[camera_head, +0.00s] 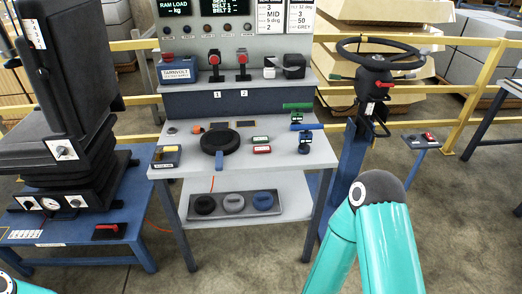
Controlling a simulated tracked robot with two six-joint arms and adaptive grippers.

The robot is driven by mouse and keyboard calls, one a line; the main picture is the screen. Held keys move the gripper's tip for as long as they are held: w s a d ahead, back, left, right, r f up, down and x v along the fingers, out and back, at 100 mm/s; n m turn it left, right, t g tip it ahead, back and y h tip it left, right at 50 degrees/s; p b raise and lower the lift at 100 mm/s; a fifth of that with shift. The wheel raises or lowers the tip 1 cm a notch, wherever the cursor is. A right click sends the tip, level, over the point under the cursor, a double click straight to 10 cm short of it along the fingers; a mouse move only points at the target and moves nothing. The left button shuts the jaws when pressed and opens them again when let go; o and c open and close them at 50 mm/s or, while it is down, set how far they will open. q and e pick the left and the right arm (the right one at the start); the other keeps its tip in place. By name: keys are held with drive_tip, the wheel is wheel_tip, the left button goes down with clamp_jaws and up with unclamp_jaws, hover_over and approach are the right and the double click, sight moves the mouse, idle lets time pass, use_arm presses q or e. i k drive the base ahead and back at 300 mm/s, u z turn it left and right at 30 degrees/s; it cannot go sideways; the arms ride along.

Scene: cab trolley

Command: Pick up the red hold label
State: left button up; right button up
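A small flat red piece with a pale face (262,149), which looks like the red hold label, lies on the grey top of the trolley (310,158), right of centre. The print on both is too small to read. Neither of my grippers is in view. Only teal links of my arms show, at the bottom left corner and at the bottom right of centre.
Green and blue-handled items (304,142) stand right. A seat (68,120) is left of the trolley, a steering wheel (382,52) right.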

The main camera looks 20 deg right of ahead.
sight(265, 148)
drive_tip(key=z, duration=0.05)
drive_tip(key=i, duration=1)
drive_tip(key=u, duration=0.1)
